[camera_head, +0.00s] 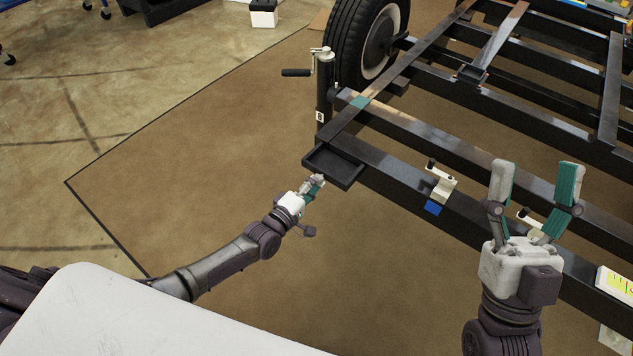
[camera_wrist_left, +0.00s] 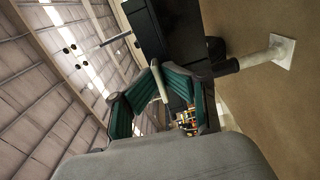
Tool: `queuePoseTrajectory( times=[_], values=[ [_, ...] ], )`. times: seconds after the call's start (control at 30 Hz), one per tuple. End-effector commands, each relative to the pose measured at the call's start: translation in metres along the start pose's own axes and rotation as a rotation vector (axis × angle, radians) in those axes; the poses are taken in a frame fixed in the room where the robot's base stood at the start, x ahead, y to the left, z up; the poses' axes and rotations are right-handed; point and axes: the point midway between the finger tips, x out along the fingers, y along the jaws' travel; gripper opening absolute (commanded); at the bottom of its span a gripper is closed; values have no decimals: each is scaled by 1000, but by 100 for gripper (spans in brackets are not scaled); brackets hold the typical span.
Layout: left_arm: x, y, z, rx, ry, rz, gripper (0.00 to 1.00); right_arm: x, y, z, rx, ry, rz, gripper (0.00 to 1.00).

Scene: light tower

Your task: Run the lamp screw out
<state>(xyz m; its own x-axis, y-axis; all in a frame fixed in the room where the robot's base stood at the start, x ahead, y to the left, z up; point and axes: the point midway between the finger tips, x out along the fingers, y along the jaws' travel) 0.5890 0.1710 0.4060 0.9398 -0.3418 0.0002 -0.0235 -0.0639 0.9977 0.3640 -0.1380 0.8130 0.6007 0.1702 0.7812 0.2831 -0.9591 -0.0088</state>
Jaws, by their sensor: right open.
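My left gripper (camera_head: 314,184) is low beside the black tray (camera_head: 336,167) at the frame's near corner. In the left wrist view its teal fingers (camera_wrist_left: 156,72) come together around a small pale, rod-like piece (camera_wrist_left: 160,84); I cannot tell whether this is the lamp screw. My right gripper (camera_head: 533,183) is open and empty, fingers up, over the frame's front beam. A cream bracket (camera_head: 441,184) with a dark knob sits on that beam, a blue patch (camera_head: 432,208) below it. A second cream part (camera_head: 529,219) is partly hidden behind my right gripper. No lamp screw can be clearly identified.
A jack (camera_head: 324,90) with a crank handle stands at the frame's corner, by a wheel (camera_head: 372,45). Dark beams (camera_head: 470,160) fill the right side. A yellow-and-white label (camera_head: 617,284) is at the right edge. The brown floor mat (camera_head: 200,140) to the left is clear.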

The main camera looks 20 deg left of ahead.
Motion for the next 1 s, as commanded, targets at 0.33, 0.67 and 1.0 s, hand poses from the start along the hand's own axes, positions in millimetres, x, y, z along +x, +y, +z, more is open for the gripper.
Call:
queuePoseTrajectory(
  times=[0.33,0.67,1.0],
  values=[
    [-3,1,0,0,-1,4,31,0,1,0,-2,1,0,68],
    [-64,-1,0,1,-2,-2,31,0,0,0,-1,0,0,68],
    [-115,0,0,0,-1,1,31,0,0,0,-1,0,0,68]
  ],
)
